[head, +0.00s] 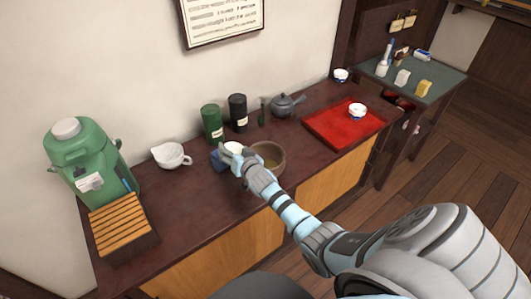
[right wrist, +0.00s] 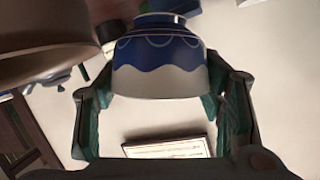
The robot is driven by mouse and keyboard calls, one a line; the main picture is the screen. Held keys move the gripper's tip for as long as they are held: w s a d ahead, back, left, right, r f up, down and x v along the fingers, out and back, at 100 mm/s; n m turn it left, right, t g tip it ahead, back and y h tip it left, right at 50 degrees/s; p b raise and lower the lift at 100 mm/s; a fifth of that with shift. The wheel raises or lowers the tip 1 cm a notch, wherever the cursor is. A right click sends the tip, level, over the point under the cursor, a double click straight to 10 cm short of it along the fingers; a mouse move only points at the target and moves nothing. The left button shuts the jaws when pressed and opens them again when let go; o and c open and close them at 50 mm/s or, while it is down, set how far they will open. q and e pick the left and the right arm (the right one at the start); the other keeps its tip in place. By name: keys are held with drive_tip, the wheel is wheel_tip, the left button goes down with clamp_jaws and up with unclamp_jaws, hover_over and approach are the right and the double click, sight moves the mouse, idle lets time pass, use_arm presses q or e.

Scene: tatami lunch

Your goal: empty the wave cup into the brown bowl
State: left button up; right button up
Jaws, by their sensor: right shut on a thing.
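The wave cup (right wrist: 160,65) is white with a blue wave band. My right gripper (right wrist: 158,88) is shut on it, with one finger on each side. In the head view the cup (head: 233,148) shows as a pale round shape at my right gripper (head: 240,160), just left of the brown bowl (head: 276,150). The brown bowl (right wrist: 45,35) shows there at the upper left, apart from the cup. The cup's contents are hidden. My left gripper is not in view.
A blue object (head: 217,160) lies beside the cup. A white spouted bowl (head: 171,155) stands left. Green (head: 212,123) and black (head: 238,113) canisters and a grey teapot (head: 287,105) stand behind. A red tray (head: 325,129) with a cup is at right.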

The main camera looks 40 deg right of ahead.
drive_tip(key=shift+s+d+r+m+p, duration=0.35)
drive_tip(key=shift+d+r+m+p, duration=0.25)
drive_tip(key=shift+d+r+p, duration=0.15)
drive_tip(key=shift+s+d+r+t+y+b, duration=0.1)
drive_tip(key=shift+d+r+t+y+b, duration=0.1)
drive_tip(key=shift+t+y+b, duration=0.15)
drive_tip(key=d+m+t+b, duration=0.1)
drive_tip(key=m+b, duration=0.1)
drive_tip(key=b, duration=0.2)
drive_tip(key=s+d+m+t+y+b, duration=0.1)
drive_tip(key=m+b, duration=0.1)
drive_tip(key=b, duration=0.2)
drive_tip(key=d+m+t+b, duration=0.1)
drive_tip(key=m+b, duration=0.1)
drive_tip(key=b, duration=0.2)
drive_tip(key=shift+s+d+r+m, duration=0.15)
drive_tip(key=shift+s+r+m, duration=0.15)
drive_tip(key=shift+m, duration=0.1)
drive_tip(key=shift+d+b, duration=0.1)
drive_tip(key=shift+b, duration=0.2)
drive_tip(key=shift+d, duration=0.1)
